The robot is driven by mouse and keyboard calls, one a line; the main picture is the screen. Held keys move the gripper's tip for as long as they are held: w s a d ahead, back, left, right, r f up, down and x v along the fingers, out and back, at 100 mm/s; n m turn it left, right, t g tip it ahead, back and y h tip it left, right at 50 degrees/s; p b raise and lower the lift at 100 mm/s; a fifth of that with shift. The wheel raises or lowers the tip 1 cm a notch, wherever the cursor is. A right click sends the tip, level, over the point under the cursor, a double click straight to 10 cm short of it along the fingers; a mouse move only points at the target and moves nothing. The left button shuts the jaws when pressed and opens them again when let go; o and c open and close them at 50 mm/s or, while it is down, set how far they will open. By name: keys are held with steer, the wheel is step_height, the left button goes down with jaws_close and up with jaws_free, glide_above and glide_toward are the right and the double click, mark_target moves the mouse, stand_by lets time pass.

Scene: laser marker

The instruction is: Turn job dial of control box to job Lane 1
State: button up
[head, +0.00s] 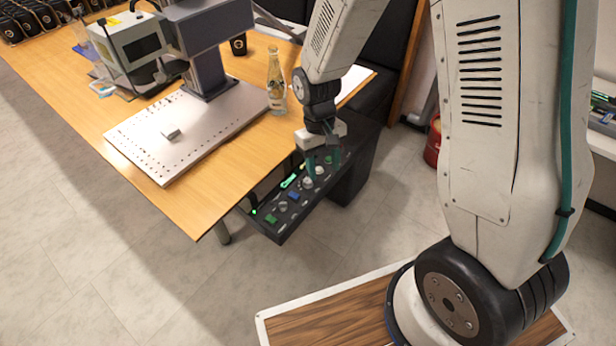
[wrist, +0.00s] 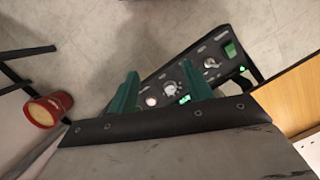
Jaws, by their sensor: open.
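The control box (head: 288,230) is a dark sloped panel beside the right edge of the wooden table. It carries several round pale dials, among them one (head: 307,182) just below my fingers, plus green and blue buttons and small green lights. My gripper (head: 321,164) has teal fingers and is open over the panel's upper right end. In the wrist view the fingers stand on either side of a pale dial (wrist: 170,87), with a second dial (wrist: 151,101) near the left finger. I cannot tell whether a finger touches a dial. The labels are too small to read.
A laser marker (head: 205,70) stands on a perforated plate (head: 190,135) with a small metal piece. A glass bottle (head: 276,80) and a black cup (head: 238,45) stand on the table (head: 85,95) nearby. A red bin (wrist: 48,110) is on the floor.

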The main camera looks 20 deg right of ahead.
mark_target(308, 180)
steer(key=w+f+t, duration=0.1)
steer(key=w, duration=0.1)
steer(key=w+a+f, duration=0.1)
steer(key=w+f, duration=0.1)
steer(key=w+f+t, duration=0.1)
steer(key=w+f, duration=0.1)
steer(key=w, duration=0.1)
steer(key=shift+w+a+f+t, duration=0.1)
steer(key=shift+a+t, duration=0.15)
steer(key=shift+t, duration=0.05)
steer(key=shift+w+f, duration=0.15)
steer(key=shift+f, duration=0.1)
step_height(308, 180, down, 7)
steer(key=shift+f, duration=0.1)
steer(key=c, duration=1)
steer(key=shift+o, duration=0.2)
